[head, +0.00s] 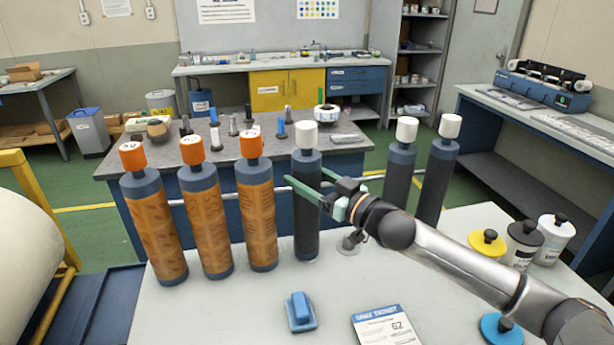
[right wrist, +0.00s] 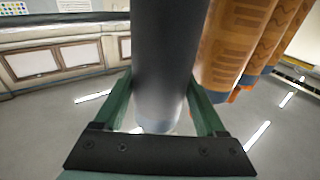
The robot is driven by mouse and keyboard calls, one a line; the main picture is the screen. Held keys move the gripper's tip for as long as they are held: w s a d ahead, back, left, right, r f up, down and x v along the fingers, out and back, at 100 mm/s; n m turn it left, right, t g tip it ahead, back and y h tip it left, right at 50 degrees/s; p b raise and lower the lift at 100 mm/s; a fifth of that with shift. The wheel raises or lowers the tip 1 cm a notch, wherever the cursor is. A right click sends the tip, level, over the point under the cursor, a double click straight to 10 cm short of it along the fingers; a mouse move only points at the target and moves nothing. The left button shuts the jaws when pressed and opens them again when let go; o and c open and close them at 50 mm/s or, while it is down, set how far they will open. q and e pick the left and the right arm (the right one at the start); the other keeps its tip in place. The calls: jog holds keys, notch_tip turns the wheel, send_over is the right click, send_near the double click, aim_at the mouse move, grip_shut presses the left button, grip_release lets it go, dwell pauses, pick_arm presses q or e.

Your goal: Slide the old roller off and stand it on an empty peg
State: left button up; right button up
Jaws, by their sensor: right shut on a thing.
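My right gripper (head: 306,176) has its green fingers on either side of a dark grey roller (head: 307,225) with a blue collar and white cap, and is shut on it. The roller is upright; I cannot tell if its foot touches the table. In the right wrist view the same roller (right wrist: 170,55) runs between the fingers (right wrist: 163,108). Three orange patterned rollers (head: 155,225) (head: 206,225) (head: 257,225) with orange caps stand left of it. Two more dark rollers (head: 398,175) (head: 436,180) with white caps stand to the right. A round metal foot (head: 351,243) shows below my gripper. My left gripper is out of view.
A large white roll (head: 30,270) is at far left. A bench (head: 350,146) with small pegs stands behind.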

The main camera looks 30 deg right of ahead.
jog(key=shift+r, duration=0.1)
jog(key=o, duration=1.5)
jog(key=shift+c, duration=0.2)
jog(key=shift+o, duration=0.6)
jog(key=shift+f, duration=0.2)
jog(key=shift+s+d+f, duration=0.1)
jog(key=shift+s+d, duration=0.05)
jog(key=shift+s, duration=0.3)
jog(key=b+v, duration=0.1)
jog(key=v, duration=0.5)
jog(key=shift+s+b, duration=0.25)
jog(key=shift+b, duration=0.05)
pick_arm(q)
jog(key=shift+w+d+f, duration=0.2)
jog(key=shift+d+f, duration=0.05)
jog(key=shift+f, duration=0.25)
pick_arm(e)
jog(key=v, duration=0.5)
jog(key=shift+d, duration=0.1)
